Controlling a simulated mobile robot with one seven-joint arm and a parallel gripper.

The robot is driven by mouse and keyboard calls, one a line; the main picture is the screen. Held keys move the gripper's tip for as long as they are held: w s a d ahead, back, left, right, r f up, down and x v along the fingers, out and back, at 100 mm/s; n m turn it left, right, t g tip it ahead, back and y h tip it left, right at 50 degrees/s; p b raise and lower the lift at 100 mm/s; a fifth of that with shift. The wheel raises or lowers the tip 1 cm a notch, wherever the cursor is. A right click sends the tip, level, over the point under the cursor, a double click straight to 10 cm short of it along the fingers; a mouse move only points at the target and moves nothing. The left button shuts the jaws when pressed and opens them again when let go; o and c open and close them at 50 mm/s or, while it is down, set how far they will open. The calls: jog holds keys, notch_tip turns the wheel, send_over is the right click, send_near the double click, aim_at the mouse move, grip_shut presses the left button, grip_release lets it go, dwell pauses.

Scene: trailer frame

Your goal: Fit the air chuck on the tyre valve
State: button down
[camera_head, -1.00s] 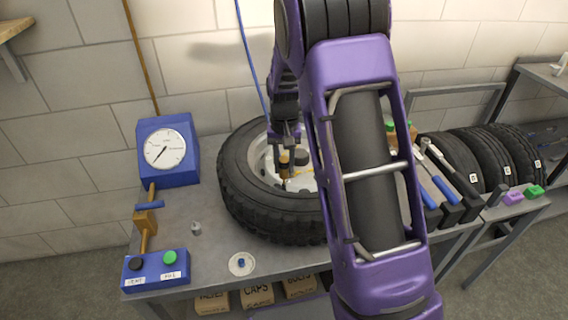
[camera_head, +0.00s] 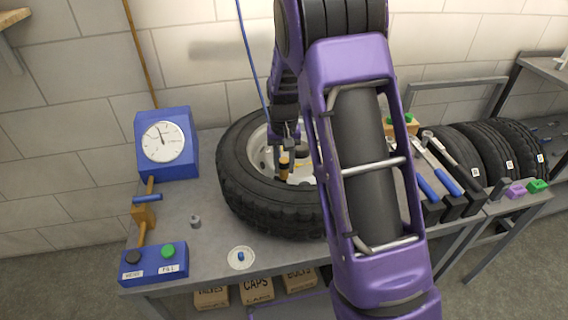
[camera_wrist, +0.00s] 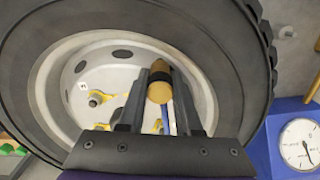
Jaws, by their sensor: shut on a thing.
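My gripper (camera_head: 284,152) points down inside the wheel rim and is shut on the air chuck (camera_head: 284,167), a brass-coloured cylinder with a dark band. In the wrist view the chuck (camera_wrist: 159,91) sits between the two dark fingers (camera_wrist: 160,80), near the rim's inner edge. The tyre (camera_head: 238,185) lies flat on the bench around a pale rim (camera_wrist: 50,95). The tyre valve is hidden behind the chuck and fingers, so I cannot tell how the chuck meets it. A blue gauge box (camera_head: 167,165) with a white dial stands left of the tyre; its needle points up and left.
A blue button box (camera_head: 154,265) with black and green buttons sits at the bench's front left. A small grey cap (camera_head: 195,221) and a white dish (camera_head: 240,266) lie before the tyre. Blue-handled tools (camera_head: 440,180) stand at right. A blue hose (camera_head: 248,55) hangs from above.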

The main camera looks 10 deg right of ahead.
jog(key=shift+c, duration=0.2)
grip_release()
dwell(0.3)
jog(key=shift+r, duration=0.1)
jog(key=shift+r+p, duration=2.8)
jog(key=shift+r, duration=1.15)
